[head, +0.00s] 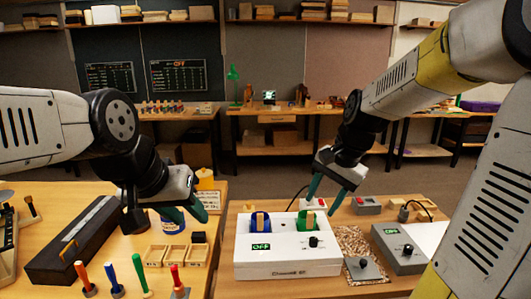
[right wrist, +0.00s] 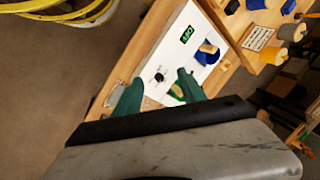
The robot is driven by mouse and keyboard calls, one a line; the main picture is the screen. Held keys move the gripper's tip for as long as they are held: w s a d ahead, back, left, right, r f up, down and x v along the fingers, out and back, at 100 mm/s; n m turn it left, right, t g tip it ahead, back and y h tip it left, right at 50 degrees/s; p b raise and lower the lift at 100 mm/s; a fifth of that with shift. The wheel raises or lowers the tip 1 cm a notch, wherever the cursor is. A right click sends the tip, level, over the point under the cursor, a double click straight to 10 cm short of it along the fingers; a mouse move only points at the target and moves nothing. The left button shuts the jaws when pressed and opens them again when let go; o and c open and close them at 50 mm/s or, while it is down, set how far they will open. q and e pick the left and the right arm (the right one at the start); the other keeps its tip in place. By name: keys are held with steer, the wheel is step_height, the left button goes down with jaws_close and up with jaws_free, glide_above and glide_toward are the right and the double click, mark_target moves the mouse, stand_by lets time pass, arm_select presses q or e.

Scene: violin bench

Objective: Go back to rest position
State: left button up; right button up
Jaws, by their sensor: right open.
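My left gripper (head: 193,220) is over the left table in the head view. Its two teal fingers are apart, with nothing visible between them. My right gripper (head: 321,206) is just above the white box (head: 287,268), near its green holder (head: 306,222). Its fingers are apart and empty. In the right wrist view, the right gripper (right wrist: 160,78) has the white box (right wrist: 172,53) beyond its fingertips. A blue holder (head: 260,222) with a wooden piece sits left of the green one. The green holder's base is partly hidden in the wrist view.
The left table holds a long dark case (head: 75,240), colored-handled tools (head: 110,278), a blue-labelled jar (head: 172,222) and small wooden trays (head: 176,255). Right of the white box are a granular mat (head: 354,240) and a grey box (head: 403,250). A gap separates the two tables.

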steer(key=s+r+n+t, duration=0.1)
steer(key=s+r+n, duration=0.1)
steer(key=s+n, duration=0.2)
steer(key=s+r+n+t, duration=0.2)
steer(key=s+r+n, duration=0.1)
steer(key=s, duration=0.6)
steer(key=shift+s+a+r+n+t, duration=0.25)
steer(key=shift+s+n+t, duration=0.1)
steer(key=shift+n, duration=0.25)
